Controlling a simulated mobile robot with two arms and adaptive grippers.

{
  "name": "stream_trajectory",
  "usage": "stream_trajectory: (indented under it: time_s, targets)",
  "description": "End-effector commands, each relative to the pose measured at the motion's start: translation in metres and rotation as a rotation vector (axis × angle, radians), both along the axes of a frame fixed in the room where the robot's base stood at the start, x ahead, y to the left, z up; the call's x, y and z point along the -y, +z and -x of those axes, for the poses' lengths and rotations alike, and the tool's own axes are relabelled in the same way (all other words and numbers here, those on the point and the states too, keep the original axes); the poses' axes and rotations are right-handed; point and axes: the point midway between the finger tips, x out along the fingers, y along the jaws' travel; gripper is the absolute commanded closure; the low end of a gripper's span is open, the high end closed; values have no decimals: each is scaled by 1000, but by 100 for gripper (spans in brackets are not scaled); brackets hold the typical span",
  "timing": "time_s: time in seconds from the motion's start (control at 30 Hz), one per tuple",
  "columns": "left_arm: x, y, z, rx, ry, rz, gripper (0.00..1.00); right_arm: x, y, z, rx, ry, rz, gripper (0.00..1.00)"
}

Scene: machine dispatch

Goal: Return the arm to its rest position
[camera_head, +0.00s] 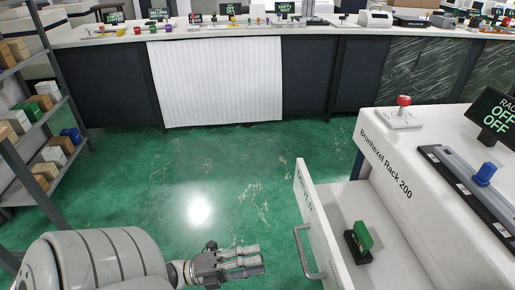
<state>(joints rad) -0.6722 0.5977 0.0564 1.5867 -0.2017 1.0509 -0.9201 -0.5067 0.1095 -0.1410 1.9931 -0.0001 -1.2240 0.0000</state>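My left arm comes in at the bottom left, and my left gripper (258,260) points to the right above the green floor. Its fingers are stretched out straight with small gaps between them, and nothing shows between them. It is apart from the open drawer (312,222), a little left of the drawer's handle (303,252). My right gripper is not in view.
The white machine labelled "Brunhexel Rack 200" (385,165) stands at the right, with a red knob (404,101) on top. A green block in a black holder (358,248) sits inside the drawer. Shelves (57,85) stand left; the middle floor (210,165) is clear.

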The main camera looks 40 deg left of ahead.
Motion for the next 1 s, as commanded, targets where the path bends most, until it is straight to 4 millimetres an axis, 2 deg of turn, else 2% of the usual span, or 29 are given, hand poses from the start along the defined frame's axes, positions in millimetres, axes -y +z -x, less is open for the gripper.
stream_trajectory:
  time_s: [0.43,0.57,0.67,0.8,1.0]
  targets:
    - [1,-1,-1,-4,2,2,66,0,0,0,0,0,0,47]
    - [2,-8,-10,-58,44,24,66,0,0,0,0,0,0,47]
    - [3,-23,-26,-163,123,66,66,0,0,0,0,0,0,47]
    - [2,-53,-50,-370,276,165,66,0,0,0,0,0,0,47]
    - [5,-99,-64,-673,495,335,66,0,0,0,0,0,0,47]
